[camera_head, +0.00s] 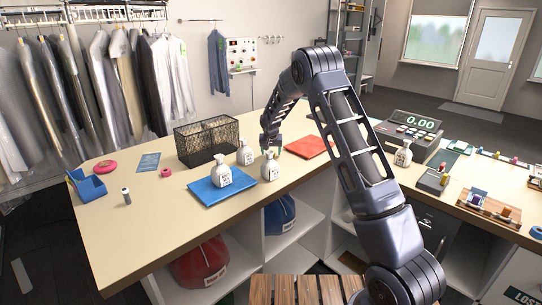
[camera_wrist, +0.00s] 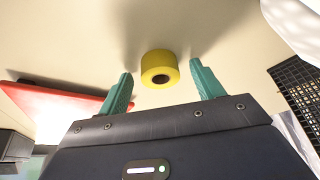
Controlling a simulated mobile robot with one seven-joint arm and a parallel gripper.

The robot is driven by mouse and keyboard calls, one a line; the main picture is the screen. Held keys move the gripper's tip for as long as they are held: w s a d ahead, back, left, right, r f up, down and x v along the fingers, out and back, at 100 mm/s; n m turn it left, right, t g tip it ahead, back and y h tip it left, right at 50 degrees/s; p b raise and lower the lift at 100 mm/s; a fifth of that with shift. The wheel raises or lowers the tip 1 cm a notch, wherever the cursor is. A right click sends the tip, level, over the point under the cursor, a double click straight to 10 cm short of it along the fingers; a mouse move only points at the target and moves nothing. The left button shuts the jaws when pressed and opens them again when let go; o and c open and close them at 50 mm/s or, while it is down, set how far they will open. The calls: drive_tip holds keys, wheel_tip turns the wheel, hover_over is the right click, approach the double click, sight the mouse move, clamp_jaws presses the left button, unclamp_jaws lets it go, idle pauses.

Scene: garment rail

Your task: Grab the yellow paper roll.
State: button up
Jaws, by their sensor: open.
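The yellow paper roll (camera_wrist: 159,66) sits on the pale counter in the wrist view, its dark core hole facing the camera. My gripper (camera_wrist: 161,72) is open, with one teal finger on each side of the roll in the picture. A gap shows between the roll and each finger, and nothing is held. I cannot tell whether the roll lies between the fingertips or just beyond them. In the head view my gripper (camera_head: 266,152) is low over the counter, between the mesh basket and the red mat. I cannot make out the roll there.
White bottles (camera_head: 245,153) stand close to my gripper, one on the blue mat (camera_head: 206,190). The black mesh basket (camera_head: 207,140) is to the left and the red mat (camera_head: 310,147) to the right. A cash register (camera_head: 409,132) stands farther right.

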drive_tip(key=shift+c, duration=0.2)
drive_tip(key=c, duration=1)
drive_tip(key=shift+r, duration=0.1)
drive_tip(key=shift+c, duration=0.2)
